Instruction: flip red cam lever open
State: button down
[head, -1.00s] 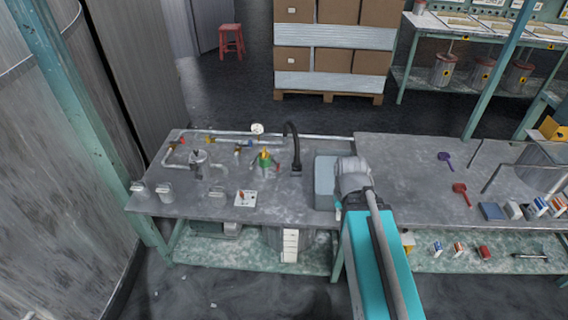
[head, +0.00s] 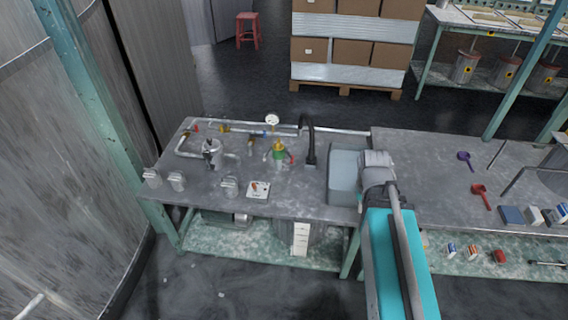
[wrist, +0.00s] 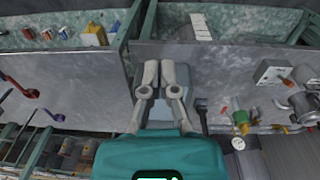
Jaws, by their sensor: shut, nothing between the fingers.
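A small white plate (head: 264,187) with a red lever (head: 255,187) lies on the grey workbench, left of the sink. It is too small to tell how the lever is set. The plate also shows at the right in the wrist view (wrist: 268,73), with red parts beside it. My gripper (wrist: 160,72) is shut and empty, over the sink area and well apart from the plate. In the head view my arm hides the gripper's fingers.
Left of the sink (head: 343,170) stand a black faucet (head: 309,140), a green and yellow valve (head: 279,153), pipes with a gauge (head: 272,120) and several grey fittings (head: 230,187). Red (head: 481,195) and purple (head: 464,157) scoops lie on the right bench.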

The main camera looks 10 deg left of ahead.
jog(key=w+a+f+n+t+h+b, duration=0.1)
jog(key=w+a+f+t+h+b, duration=0.2)
jog(key=w+f+b, duration=0.55)
jog(key=w+a+f+n+t+h+b, duration=0.15)
jog(key=w+a+f+t+b, duration=0.35)
jog(key=w+b, duration=0.6)
jog(key=w+a+f+n+t+b, duration=0.2)
jog(key=w+a+b, duration=0.1)
jog(key=a+b, duration=0.2)
jog(key=w+a+f+n+t+b, duration=0.2)
jog(key=w+a+f+b, duration=0.1)
jog(key=a+b, duration=0.3)
jog(key=w+a+f+n+t+y+b, duration=0.1)
jog(key=w+a+f+n+t+b, duration=0.1)
jog(key=a, duration=0.7)
jog(key=shift+w+a+f+t+b, duration=0.15)
jog(key=shift+w+t+b, duration=0.15)
jog(key=shift+w+b, duration=0.5)
jog(key=shift+w+d+f+t+b, duration=0.15)
jog(key=shift+w+t+b, duration=0.15)
jog(key=shift+w+b, duration=0.5)
jog(key=shift+s+a+b, duration=0.2)
jog(key=shift+a+b, duration=0.1)
jog(key=shift+a, duration=0.2)
jog(key=shift+r+b+x, duration=0.2)
jog(key=shift+b+x, duration=0.45)
jog(key=shift+x, duration=4.35)
